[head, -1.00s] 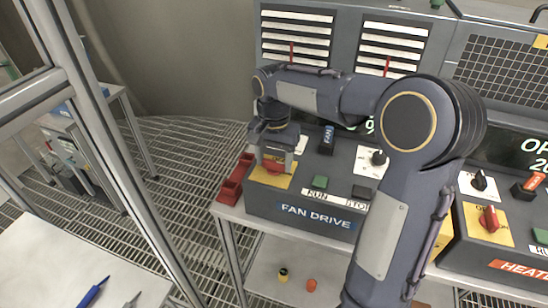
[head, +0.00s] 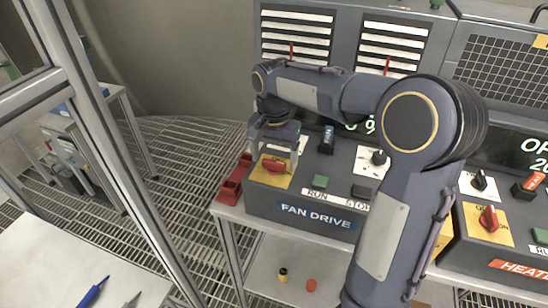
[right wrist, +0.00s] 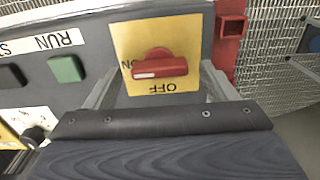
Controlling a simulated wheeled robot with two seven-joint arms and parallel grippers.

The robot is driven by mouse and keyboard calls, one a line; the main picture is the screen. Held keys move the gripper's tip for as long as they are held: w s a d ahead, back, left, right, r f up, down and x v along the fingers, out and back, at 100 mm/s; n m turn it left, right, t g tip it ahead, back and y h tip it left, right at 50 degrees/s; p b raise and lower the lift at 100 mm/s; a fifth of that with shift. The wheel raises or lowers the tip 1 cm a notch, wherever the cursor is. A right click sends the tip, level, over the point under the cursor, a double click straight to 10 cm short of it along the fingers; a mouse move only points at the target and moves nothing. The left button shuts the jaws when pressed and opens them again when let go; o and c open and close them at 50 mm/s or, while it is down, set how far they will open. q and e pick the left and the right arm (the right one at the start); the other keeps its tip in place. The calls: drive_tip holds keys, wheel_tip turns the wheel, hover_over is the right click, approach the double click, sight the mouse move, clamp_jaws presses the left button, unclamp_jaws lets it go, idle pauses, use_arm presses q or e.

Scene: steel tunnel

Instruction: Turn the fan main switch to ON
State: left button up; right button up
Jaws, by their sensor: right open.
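The fan main switch is a red rotary knob (head: 274,167) on a yellow plate, at the left end of the panel marked FAN DRIVE (head: 316,217). In the right wrist view the knob (right wrist: 158,66) lies level across the plate, its white-marked end pointing left at the ON lettering; OFF reads upside down below it. My right gripper (head: 275,152) is open just above the knob, with one finger on each side and apart from it. My left gripper is not in view.
A green RUN button (head: 320,182) and a dark STOP button (head: 361,192) sit right of the switch. A red open bin (head: 231,189) stands at the panel's left edge. The heater panel's red knob (head: 489,219) is farther right. A blue tool lies on the left table (head: 40,260).

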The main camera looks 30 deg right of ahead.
sight(274, 161)
wheel_tip(274, 161, up, 7)
drive_tip(key=shift+r, duration=0.1)
idle(0.6)
